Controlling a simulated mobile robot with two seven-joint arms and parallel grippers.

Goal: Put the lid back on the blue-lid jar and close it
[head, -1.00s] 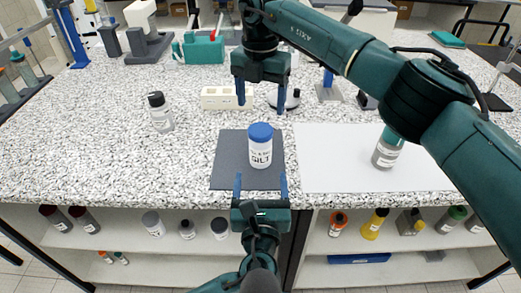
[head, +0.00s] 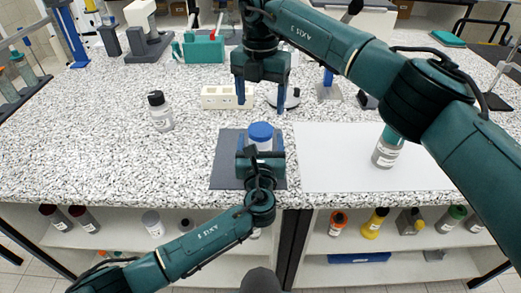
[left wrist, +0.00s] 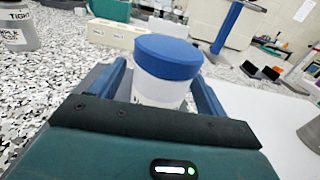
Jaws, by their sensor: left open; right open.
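The white jar (head: 259,146) stands upright on the dark grey mat (head: 225,165), with its blue lid (head: 261,131) on top. I cannot tell how tightly the lid sits. The jar and its blue lid (left wrist: 168,56) also show in the left wrist view. My left gripper (head: 260,147) is open, with one finger on each side of the jar body below the lid. In the left wrist view its fingers (left wrist: 160,90) look apart from the jar. My right gripper (head: 262,104) is open and empty, pointing down above and behind the jar.
A white sheet (head: 345,165) lies right of the mat, with a teal-capped grey bottle (head: 385,155) on it. A black-capped bottle (head: 161,115) stands at left. A cream block (head: 222,100) is behind the mat. Several bottles fill the shelf below.

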